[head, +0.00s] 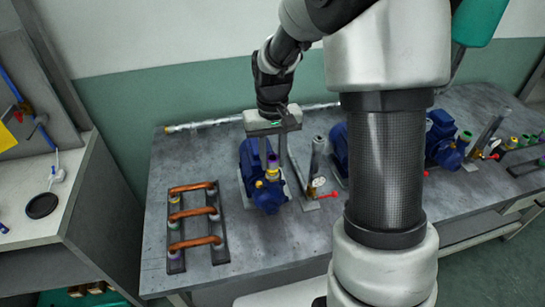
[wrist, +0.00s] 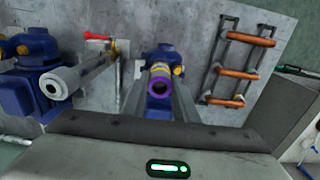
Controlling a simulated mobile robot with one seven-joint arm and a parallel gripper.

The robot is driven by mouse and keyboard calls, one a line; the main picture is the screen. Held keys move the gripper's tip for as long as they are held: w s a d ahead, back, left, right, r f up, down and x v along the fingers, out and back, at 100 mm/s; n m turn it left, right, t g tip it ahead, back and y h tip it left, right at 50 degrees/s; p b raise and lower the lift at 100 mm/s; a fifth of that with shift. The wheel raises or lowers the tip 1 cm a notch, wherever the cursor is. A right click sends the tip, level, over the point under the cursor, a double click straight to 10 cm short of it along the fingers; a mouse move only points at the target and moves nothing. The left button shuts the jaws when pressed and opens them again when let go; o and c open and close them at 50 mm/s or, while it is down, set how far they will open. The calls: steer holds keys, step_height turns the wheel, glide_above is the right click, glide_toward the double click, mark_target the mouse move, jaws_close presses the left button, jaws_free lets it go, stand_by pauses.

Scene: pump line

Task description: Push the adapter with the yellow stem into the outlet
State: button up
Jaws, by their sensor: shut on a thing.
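The adapter, with a purple ring (wrist: 157,86) facing the wrist camera and a yellow stem (wrist: 159,66) beyond it, is between the two fingers of my gripper (wrist: 162,76). In the head view the adapter (head: 272,168) is upright, purple above yellow, over the blue pump (head: 266,196) at the left of the bench. My gripper (head: 273,165) points down from above and is shut on the adapter. The outlet is hidden beneath the adapter, so I cannot tell whether the stem is inside it or just above it.
A rack with copper pipes (head: 193,224) lies left of the pump. A grey upright pipe (head: 317,157) and a red-handled valve (head: 327,194) stand close on its right. More blue pumps (head: 443,139) stand farther right. Bare bench lies in front.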

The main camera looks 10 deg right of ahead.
steer(key=shift+f, duration=0.5)
stand_by(0.5)
steer(key=o, duration=1.1)
steer(key=shift+o, duration=0.2)
steer(key=shift+r, duration=0.15)
steer(key=shift+r+p, duration=2.15)
steer(key=shift+r, duration=0.8)
step_height(320, 180, up, 17)
steer(key=p, duration=0.1)
steer(key=shift+r, duration=0.15)
